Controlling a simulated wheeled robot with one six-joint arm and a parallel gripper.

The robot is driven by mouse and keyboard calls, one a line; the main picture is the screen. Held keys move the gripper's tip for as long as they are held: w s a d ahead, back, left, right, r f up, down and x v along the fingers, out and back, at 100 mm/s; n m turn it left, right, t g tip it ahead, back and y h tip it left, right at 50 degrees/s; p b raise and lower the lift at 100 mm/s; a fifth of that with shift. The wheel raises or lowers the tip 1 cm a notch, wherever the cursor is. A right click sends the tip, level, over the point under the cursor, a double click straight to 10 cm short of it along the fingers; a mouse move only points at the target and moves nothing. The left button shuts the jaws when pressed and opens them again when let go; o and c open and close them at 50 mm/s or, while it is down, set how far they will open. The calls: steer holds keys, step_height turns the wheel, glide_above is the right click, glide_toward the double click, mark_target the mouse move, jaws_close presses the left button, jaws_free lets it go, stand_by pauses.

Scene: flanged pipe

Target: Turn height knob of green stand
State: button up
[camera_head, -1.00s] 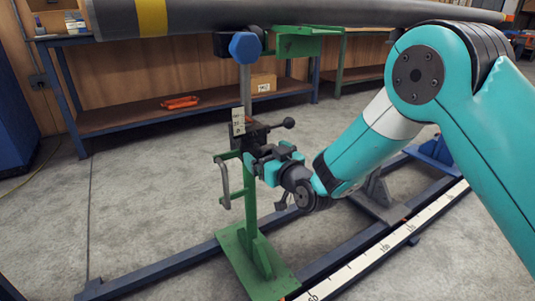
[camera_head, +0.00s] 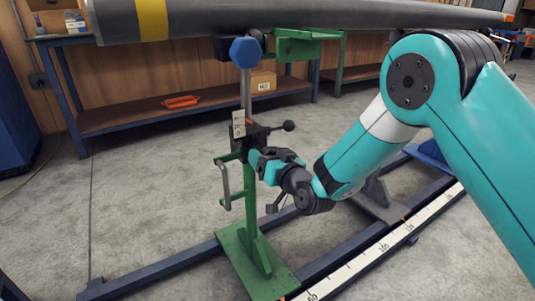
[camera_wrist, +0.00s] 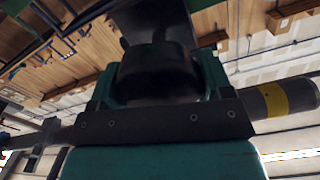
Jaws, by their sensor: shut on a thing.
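The green stand (camera_head: 250,215) stands upright on the floor rails, with a grey post (camera_head: 246,90) rising out of a dark collar and a small white scale plate (camera_head: 238,124) beside it. My gripper (camera_head: 258,160) is at the collar, on its right side, with the jaws shut on the height knob. The knob is mostly hidden by the jaws in the head view. In the wrist view the dark rounded knob (camera_wrist: 157,72) fills the space between the jaws. A black ball-ended lever (camera_head: 288,125) sticks out to the right just above my gripper.
A grey pipe (camera_head: 300,14) with a yellow band runs above the stand. A bent handle (camera_head: 225,185) is on the stand's left. A wooden-shelved bench (camera_head: 140,115) stands behind.

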steer(key=m+p, duration=0.3)
steer(key=m, duration=0.2)
steer(key=shift+d+r+m, duration=0.1)
steer(key=shift+m, duration=0.3)
steer(key=m+p, duration=0.2)
steer(key=m, duration=0.1)
steer(key=shift+w+f+m+p, duration=0.1)
steer(key=shift+f+m+p, duration=0.15)
steer(key=shift+m+p, duration=0.9)
steer(key=shift+m, duration=0.35)
steer(key=o, duration=0.9)
steer(key=shift+d+f+b, duration=0.1)
steer(key=shift+b, duration=0.2)
